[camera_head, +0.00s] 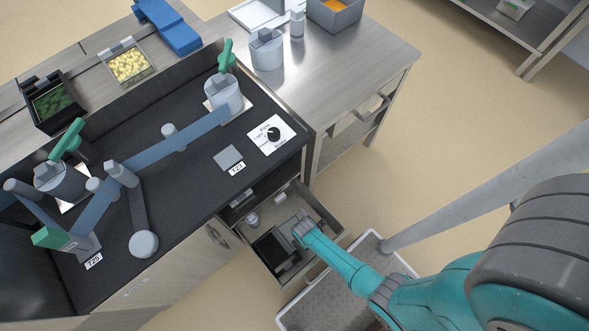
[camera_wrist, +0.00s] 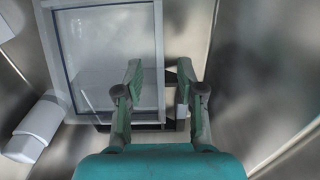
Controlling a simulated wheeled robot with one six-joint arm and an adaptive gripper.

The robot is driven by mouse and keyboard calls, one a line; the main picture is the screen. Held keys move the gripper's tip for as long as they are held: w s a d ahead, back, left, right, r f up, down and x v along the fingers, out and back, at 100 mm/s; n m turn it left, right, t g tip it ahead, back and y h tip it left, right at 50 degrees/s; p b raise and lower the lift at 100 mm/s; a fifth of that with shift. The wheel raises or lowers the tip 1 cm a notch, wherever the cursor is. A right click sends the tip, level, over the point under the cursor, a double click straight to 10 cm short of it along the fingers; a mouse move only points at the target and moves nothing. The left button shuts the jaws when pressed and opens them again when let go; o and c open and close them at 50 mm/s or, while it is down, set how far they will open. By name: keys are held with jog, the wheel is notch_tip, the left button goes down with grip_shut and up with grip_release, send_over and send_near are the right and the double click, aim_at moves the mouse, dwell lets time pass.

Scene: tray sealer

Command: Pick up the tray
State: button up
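A dark tray (camera_head: 268,247) lies in the open drawer (camera_head: 318,195). In the wrist view the tray (camera_wrist: 158,30) shows as a grey-rimmed rectangle on the left, with a pale, see-through-looking middle. My gripper (camera_head: 300,228) is down at the drawer, at the tray's right side in the head view. In the wrist view my gripper (camera_wrist: 160,72) is open, with the tray's right rim between its fingers. The left finger is over the tray's inside and the right one is beyond the rim. Contact with the rim cannot be told. The gripper hides part of the tray.
The drawer's metal wall (camera_wrist: 205,25) is close on the right. The black-topped sealer bench (camera_head: 190,180) stands above and left. Trays with green (camera_head: 52,102) and yellow (camera_head: 130,67) contents stand behind it.

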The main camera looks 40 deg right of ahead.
jog(key=shift+f, duration=1.3)
grip_shut()
jog(key=shift+r, duration=0.15)
